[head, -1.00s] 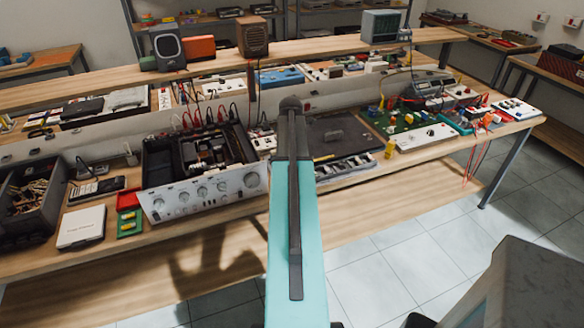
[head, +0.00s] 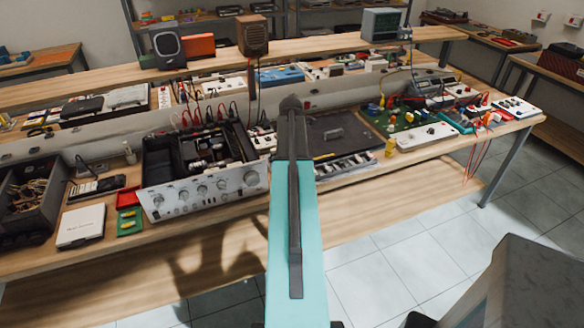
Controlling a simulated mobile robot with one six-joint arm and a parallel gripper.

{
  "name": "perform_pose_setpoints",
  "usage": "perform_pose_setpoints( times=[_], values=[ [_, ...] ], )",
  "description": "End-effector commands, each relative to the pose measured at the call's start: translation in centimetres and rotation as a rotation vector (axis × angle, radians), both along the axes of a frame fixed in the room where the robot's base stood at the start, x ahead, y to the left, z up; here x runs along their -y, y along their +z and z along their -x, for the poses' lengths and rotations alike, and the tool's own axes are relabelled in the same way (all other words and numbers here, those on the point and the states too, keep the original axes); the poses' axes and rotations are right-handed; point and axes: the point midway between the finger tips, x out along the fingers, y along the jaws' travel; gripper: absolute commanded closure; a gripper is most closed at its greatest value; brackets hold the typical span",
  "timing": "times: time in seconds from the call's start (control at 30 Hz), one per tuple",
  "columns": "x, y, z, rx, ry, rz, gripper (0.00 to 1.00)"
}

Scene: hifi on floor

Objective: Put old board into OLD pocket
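An opened hifi unit (head: 205,190) with a silver knobbed front panel sits on the workbench, left of my arm. Its dark inside shows several small parts, too small to tell apart. A small green board with yellow parts (head: 130,222) lies left of the hifi, in front of a small red tray (head: 128,197). I cannot tell which thing is the old board, and no OLD label is readable. My teal arm stands in the middle of the view. My gripper does not show.
A white box (head: 81,226) and a dark bin with cables (head: 28,195) stand at the bench's left. A dark flat panel (head: 335,138) and a green circuit board (head: 405,118) lie to the right.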

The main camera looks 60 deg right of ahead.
Motion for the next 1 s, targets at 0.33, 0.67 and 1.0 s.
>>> perform_pose_setpoints(
  times=[0.33, 0.67, 1.0],
  values=[
    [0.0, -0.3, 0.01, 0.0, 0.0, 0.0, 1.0],
    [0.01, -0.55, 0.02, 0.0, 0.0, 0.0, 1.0],
    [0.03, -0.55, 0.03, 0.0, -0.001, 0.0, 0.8]
  ],
)
